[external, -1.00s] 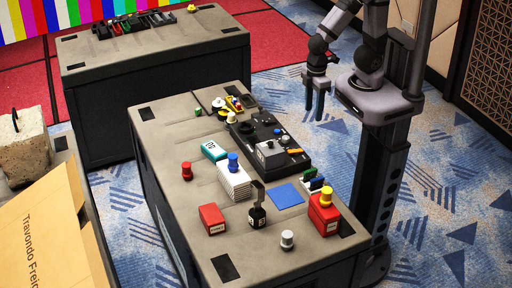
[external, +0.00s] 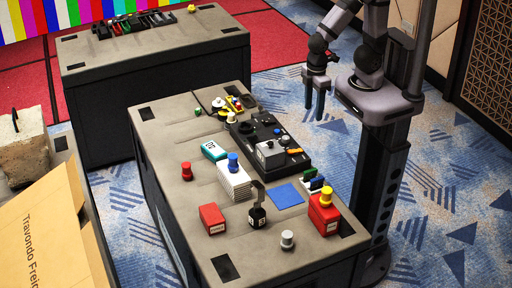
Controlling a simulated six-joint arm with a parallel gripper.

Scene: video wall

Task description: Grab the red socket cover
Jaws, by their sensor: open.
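A small red knob-shaped piece (external: 187,171), which looks like the red socket cover, stands upright on the left part of the near grey-topped table (external: 165,143). Nothing touches it. My gripper (external: 320,117) hangs fingers down to the right of the table, over the carpet side in the picture. Its two fingers are apart and nothing is between them. It is well away from the red piece.
Between them stand a white stack with a blue knob (external: 233,163), a teal box (external: 214,151) and a black device (external: 268,140). A red box (external: 211,219), black bottle (external: 257,216), grey knob (external: 287,240) and red box with yellow knob (external: 325,215) stand nearer.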

